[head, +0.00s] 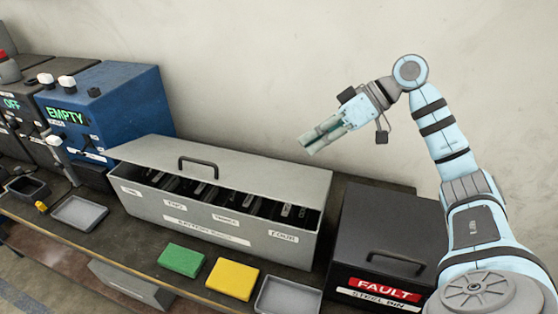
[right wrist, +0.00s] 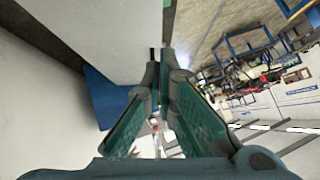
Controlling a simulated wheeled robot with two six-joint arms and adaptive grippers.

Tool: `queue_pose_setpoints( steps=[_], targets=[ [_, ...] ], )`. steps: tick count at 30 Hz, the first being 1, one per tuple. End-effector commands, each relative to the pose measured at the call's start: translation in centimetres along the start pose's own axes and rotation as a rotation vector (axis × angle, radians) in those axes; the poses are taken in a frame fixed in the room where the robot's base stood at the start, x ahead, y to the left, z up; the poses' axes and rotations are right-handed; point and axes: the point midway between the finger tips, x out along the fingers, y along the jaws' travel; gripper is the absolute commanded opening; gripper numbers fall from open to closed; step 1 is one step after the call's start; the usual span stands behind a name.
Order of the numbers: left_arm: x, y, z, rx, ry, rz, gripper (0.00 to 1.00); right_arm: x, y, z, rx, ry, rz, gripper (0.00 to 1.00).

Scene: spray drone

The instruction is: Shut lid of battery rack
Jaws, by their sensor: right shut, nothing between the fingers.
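The battery rack (head: 155,205) is a long grey metal box on the bench in the head view, with labels along its front. Its lid (head: 250,175) is partly open, tilted with a gap along the front, through which dark batteries (head: 255,208) show in slots. A dark handle (head: 198,160) stands on the lid. My right gripper (head: 308,144) is shut and empty, above and behind the right end of the lid, apart from it. Its closed fingers also show in the right wrist view (right wrist: 158,75). My left gripper is not in view.
A dark fault steel bin (head: 385,230) stands right of the rack. A blue box reading EMPTY (head: 110,105) stands to the left. A green block (head: 181,260), a yellow block (head: 232,279) and grey trays (head: 80,214) lie in front. The wall is behind.

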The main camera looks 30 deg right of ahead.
Motion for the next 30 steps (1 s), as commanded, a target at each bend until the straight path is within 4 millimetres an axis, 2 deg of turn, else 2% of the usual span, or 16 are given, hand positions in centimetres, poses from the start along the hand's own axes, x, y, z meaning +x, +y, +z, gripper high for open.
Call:
queue_pose_setpoints(
  steps=[13, 15, 21, 30],
  targets=[
    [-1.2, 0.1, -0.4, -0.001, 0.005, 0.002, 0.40, 9.2, -0.2, -0.3, -0.003, 0.001, -0.007, 0.00],
    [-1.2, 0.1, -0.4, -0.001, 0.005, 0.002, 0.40, 10.2, 0.0, 0.7, -0.001, -0.003, -0.002, 0.00],
    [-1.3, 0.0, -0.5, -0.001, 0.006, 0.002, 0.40, 11.9, 0.0, 2.4, -0.002, -0.001, -0.001, 0.00],
    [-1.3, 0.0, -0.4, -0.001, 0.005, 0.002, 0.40, 12.1, 0.0, 2.6, -0.004, 0.001, 0.000, 0.00]
  ],
)
